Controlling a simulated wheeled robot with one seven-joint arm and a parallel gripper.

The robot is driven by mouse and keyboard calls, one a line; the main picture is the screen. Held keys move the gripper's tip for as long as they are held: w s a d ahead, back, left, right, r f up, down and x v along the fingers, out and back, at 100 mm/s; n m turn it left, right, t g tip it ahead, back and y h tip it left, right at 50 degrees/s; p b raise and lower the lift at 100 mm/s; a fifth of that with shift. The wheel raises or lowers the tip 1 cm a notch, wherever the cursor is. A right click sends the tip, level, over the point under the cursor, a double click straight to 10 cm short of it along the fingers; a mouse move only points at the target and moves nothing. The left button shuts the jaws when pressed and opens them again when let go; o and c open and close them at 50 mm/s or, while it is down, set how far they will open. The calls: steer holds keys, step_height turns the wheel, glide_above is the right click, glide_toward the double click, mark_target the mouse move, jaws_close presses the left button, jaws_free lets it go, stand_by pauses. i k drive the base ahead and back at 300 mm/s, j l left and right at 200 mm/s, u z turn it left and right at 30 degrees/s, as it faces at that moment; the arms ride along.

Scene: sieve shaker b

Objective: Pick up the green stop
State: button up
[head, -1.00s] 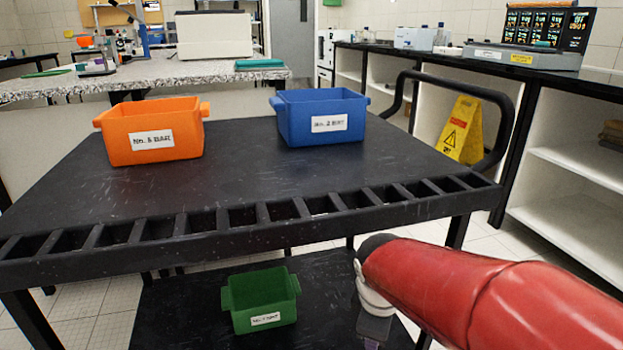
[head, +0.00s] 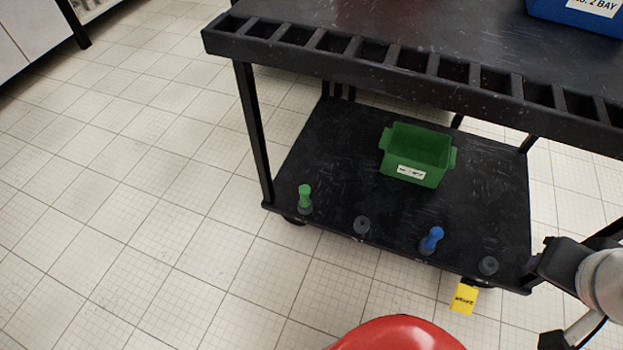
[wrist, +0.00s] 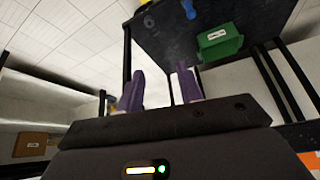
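The green stop (head: 305,197) is a small upright peg with a rounded head. It stands at the front left corner of the cart's black lower shelf (head: 330,150) in the head view. I do not make it out in the wrist view. My gripper (wrist: 160,80) shows two purple fingers spread apart with nothing between them. Part of my arm's end is at the right edge of the head view, well to the right of the green stop.
A blue stop (head: 432,239) stands along the same front edge, between dark round mounts (head: 362,225) (head: 488,265). A green bin (head: 417,158) sits behind them. A yellow tag (head: 464,298) hangs below the edge. The slotted upper shelf (head: 411,60) overhangs. Floor at left is clear.

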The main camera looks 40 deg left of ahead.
mark_target(305, 191)
steer(key=u, duration=1.75)
